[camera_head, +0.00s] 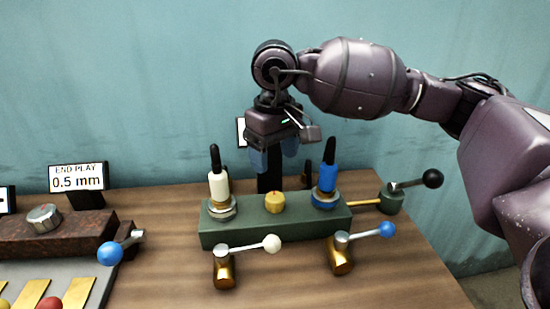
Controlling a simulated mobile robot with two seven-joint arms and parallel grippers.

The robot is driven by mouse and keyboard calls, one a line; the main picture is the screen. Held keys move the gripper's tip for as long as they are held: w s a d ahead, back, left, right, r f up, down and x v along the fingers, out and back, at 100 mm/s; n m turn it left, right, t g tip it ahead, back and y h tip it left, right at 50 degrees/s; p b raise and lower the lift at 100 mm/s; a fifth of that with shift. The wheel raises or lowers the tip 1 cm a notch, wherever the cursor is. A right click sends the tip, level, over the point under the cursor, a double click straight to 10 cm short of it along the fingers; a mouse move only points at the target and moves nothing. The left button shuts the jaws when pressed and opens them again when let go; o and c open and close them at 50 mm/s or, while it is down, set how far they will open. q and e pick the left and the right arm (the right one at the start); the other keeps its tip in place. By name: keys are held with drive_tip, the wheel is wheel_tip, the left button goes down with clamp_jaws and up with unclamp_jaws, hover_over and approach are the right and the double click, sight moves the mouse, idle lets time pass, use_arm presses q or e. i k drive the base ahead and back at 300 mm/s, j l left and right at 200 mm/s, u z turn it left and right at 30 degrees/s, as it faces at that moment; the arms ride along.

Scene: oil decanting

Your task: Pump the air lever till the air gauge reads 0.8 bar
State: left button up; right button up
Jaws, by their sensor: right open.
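A lever with a black ball knob (432,178) rises to the right from a small green base (391,200), which a brass pipe joins to the green block; it looks like the air lever. My right gripper (274,158) is open and empty, pointing down above the back of the green block, well to the left of the black knob. A white panel (240,131) shows only its left edge behind my right gripper. It may be the air gauge, but its reading is hidden. My left gripper is not in view.
The green block (270,229) carries a white handle (219,182), a blue handle (327,178) and a yellow cap (275,202). In front stand brass valves with a white knob (272,243) and a blue knob (387,229). A sign (77,178) reads END PLAY 0.5 mm.

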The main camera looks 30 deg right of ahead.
sight(433, 179)
drive_tip(key=k, duration=1.5)
